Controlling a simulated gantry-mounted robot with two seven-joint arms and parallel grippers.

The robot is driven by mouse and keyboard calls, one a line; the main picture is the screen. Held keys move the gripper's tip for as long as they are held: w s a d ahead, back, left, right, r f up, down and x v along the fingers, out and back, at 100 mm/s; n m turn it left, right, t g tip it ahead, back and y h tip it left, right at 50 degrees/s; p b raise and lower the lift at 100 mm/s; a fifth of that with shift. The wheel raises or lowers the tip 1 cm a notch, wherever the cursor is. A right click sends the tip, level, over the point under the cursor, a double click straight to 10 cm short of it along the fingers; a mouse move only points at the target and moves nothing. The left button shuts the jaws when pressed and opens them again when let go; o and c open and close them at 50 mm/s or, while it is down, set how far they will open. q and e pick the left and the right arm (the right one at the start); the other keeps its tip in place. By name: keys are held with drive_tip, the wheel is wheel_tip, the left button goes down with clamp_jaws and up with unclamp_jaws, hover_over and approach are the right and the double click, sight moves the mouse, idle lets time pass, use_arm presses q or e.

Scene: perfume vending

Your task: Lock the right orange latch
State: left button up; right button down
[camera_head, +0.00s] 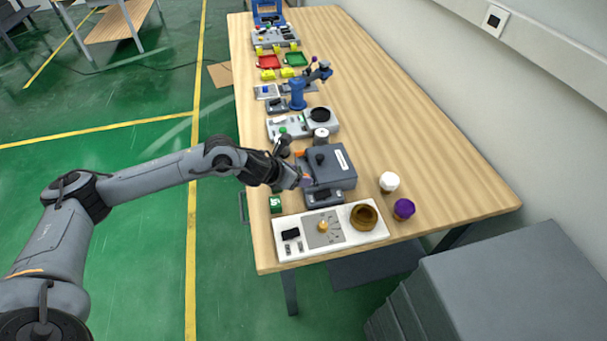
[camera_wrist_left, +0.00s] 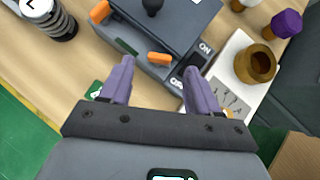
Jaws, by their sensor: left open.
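The grey box-like machine (camera_head: 328,165) with a dark knob on its lid stands near the front of the table. It also fills the top of the left wrist view (camera_wrist_left: 178,22). Two orange latches are on its near side: the left latch (camera_wrist_left: 100,11) and the right latch (camera_wrist_left: 158,58). The right latch lies between and just beyond my fingertips in the wrist view. I cannot tell whether either latch is locked. My left gripper (camera_wrist_left: 160,68) is open, with its purple fingers apart and nothing held. In the head view, my left gripper (camera_head: 305,181) partly hides that side.
A white tray (camera_head: 285,249) with a brown ring (camera_head: 364,216) stands in front of the machine. A white-capped jar (camera_head: 389,181) and a purple-capped jar (camera_head: 404,209) are to the right. Several other stations line the table behind. The table's right side is clear.

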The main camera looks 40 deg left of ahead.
use_arm(q)
drive_tip(key=v, duration=0.6)
drive_tip(key=shift+s, duration=0.1)
